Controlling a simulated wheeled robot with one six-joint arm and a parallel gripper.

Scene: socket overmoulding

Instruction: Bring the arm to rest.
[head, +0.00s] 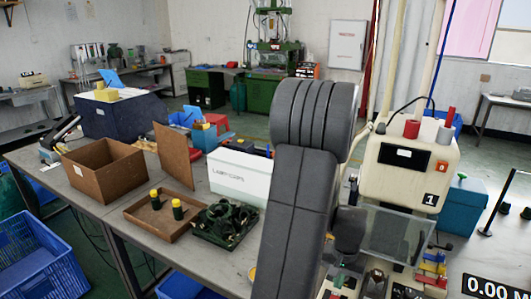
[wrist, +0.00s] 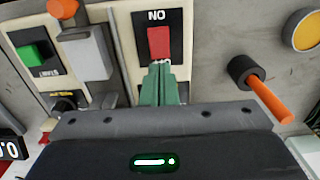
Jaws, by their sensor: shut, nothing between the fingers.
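My dark grey arm rises through the middle of the head view, and its gripper end is hidden there. In the wrist view my gripper (wrist: 160,68) shows green fingers pressed together with nothing between them. Their tips are right at the lower edge of a red rocker switch (wrist: 159,43) on a black plate marked "ON", seen upside down. I cannot tell whether the tips touch it.
A green button (wrist: 33,54) and an orange-handled lever (wrist: 268,95) flank the switch. A cream machine (head: 436,160) stands right of my arm. On the bench are a brown box (head: 103,170), a white box (head: 238,177), a shallow tray (head: 150,225) and a dark green tray (head: 222,238).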

